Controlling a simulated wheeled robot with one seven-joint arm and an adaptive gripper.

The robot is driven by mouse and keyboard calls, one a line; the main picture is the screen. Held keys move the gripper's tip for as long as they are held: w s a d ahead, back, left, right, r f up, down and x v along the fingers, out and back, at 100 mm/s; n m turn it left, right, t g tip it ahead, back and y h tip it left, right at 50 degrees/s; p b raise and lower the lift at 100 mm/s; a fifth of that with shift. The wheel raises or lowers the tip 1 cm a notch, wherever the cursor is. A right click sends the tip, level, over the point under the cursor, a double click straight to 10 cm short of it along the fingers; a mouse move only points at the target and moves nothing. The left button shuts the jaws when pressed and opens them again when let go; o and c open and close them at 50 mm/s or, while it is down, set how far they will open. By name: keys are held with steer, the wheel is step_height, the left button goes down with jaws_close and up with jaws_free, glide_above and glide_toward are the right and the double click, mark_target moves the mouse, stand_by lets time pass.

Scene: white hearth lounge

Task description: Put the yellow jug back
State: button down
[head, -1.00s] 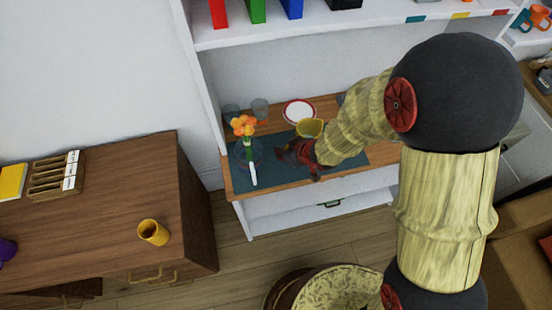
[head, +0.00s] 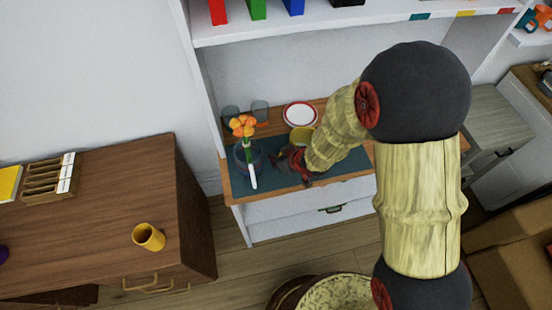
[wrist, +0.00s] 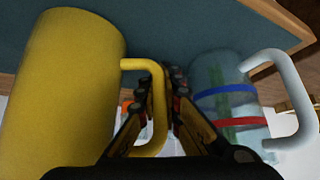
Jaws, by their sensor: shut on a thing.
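The yellow jug (head: 303,134) is over the teal mat (head: 345,165) on the wooden shelf, partly hidden behind my gripper in the head view. In the wrist view the jug (wrist: 60,85) fills the left side, with its handle between my fingers. My gripper (head: 280,160) is shut on that handle; its fingers (wrist: 162,80) show in the wrist view too. I cannot tell whether the jug touches the mat.
A clear vase (head: 243,157) with an orange flower stands close left of my gripper. Its banded glass body (wrist: 225,100) shows in the wrist view. A red-rimmed plate (head: 300,116) and glasses (head: 260,110) are behind. A yellow cup (head: 148,237) stands on the brown desk (head: 95,215).

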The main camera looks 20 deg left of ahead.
steer(key=c, duration=2)
jaws_free()
steer(key=shift+f, duration=0.1)
steer(key=shift+o, duration=0.2)
steer(key=shift+r, duration=0.2)
steer(key=p+v, duration=0.5)
steer(key=v, duration=0.7)
